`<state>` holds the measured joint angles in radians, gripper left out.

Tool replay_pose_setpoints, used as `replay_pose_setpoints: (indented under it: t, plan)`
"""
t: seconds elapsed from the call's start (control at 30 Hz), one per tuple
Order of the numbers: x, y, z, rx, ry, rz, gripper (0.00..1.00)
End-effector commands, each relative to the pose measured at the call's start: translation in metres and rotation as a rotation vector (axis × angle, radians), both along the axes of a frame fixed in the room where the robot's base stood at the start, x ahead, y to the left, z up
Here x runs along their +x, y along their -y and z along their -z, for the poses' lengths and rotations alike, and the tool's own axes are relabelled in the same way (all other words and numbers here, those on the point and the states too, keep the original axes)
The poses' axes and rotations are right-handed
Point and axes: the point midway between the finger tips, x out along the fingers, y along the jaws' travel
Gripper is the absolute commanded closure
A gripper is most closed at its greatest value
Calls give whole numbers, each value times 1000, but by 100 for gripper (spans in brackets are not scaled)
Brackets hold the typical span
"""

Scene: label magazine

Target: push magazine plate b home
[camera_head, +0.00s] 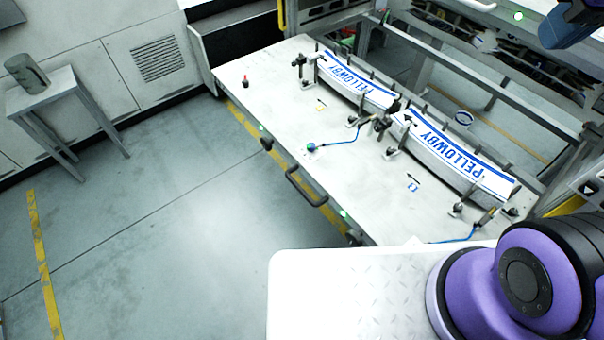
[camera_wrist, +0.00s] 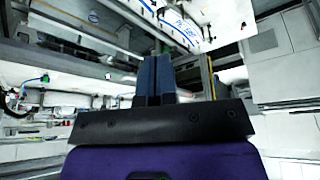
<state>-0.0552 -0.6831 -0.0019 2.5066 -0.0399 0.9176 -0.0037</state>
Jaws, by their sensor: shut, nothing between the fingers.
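A broad pale magazine plate (camera_head: 300,140) with a dark bar handle (camera_head: 306,188) on its front edge juts from the machine in the head view. It carries two curved stacks of white labels with blue PELLOWBY print, a left stack (camera_head: 352,80) and a right stack (camera_head: 455,152), held between upright posts. I cannot read any letter marking plate b. My gripper (camera_wrist: 155,78) shows in the wrist view with its two dark blue fingers together and empty. Part of a label stack (camera_wrist: 178,20) shows beyond the fingers. The gripper is apart from the plate handle.
A small side table (camera_head: 45,95) with a grey cylinder (camera_head: 26,73) stands at the left. Blue cables (camera_head: 340,140) lie on the plate. Open floor (camera_head: 170,215) lies in front, with yellow lines.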

Motion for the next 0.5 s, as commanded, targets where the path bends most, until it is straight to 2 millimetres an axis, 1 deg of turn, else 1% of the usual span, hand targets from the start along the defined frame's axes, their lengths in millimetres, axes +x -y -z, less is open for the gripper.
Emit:
replay_pose_setpoints:
  t: [0.03, 0.27, 0.5]
  plan:
    - [9, -4, 4, -18, -31, -32, 100]
    - [48, -21, 20, -120, -148, -179, 100]
    - [86, -48, 45, -238, -261, -340, 100]
